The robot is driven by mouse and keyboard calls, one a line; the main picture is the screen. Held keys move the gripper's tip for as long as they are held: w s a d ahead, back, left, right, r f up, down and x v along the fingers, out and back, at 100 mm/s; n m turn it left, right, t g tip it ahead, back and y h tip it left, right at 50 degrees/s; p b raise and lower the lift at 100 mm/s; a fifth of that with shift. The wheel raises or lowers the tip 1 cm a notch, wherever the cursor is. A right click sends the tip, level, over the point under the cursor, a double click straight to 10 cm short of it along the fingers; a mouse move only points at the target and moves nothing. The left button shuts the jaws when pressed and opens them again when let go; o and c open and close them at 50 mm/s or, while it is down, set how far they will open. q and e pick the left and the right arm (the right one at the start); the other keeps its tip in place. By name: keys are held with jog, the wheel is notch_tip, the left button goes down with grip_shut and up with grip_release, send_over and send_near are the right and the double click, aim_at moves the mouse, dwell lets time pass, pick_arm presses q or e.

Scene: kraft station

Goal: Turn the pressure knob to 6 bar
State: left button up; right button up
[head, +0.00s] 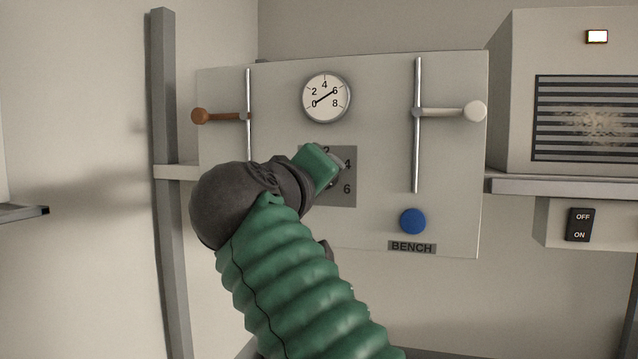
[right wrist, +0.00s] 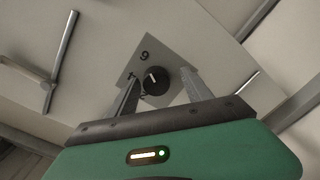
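The dark round pressure knob (right wrist: 155,82) sits on a grey dial plate (head: 346,194) marked with numbers on the panel. In the head view my right gripper hides most of it. In the right wrist view, which is upside down, its white mark points roughly toward the 6. My right gripper (right wrist: 163,75) is open, with one finger on each side of the knob. A gap shows at the right finger; contact at the left one is unclear. The round gauge (head: 326,99) has its needle lying along the line between 0 and 6. My left gripper is not in view.
The panel has a brown-ended lever (head: 201,116) at left, a white-ended lever (head: 474,111) at right and a blue button (head: 412,221) above the BENCH label (head: 411,247). A grilled box (head: 520,60) and an OFF/ON switch (head: 580,225) are at right.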

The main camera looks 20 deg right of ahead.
jog(key=shift+s, duration=0.1)
jog(key=f+b+v, duration=0.1)
jog(key=b+v, duration=0.1)
jog(key=v, duration=1.4)
jog(key=shift+s+a+r, duration=0.25)
jog(key=shift+a+r, duration=0.1)
jog(key=shift+r, duration=0.05)
